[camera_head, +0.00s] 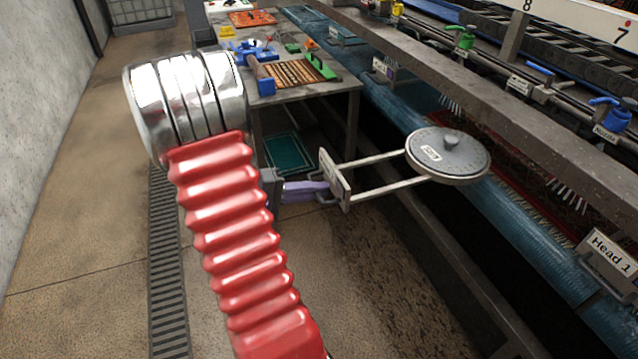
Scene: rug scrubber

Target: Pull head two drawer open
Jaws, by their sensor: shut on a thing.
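The drawer stands out to the left of the machine. It has a narrow upright front plate (336,179), two pale rails (378,187) and a round grey disc (447,156) with a knob and a small label at their right end. I cannot read a head number on the drawer. My gripper (322,190), with purple fingers, is shut on the drawer's handle (331,201) at the left side of the front plate. The fingertips and part of the handle overlap, so the exact contact is hard to see.
My red ribbed arm covers the lower middle. A metal table (348,92) with tools stands behind the gripper, a green tray (287,153) below it. The machine's beam (480,85) and blue roller (400,108) run along the right. A "Head 1" sign (611,252) is at right. Floor left is clear.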

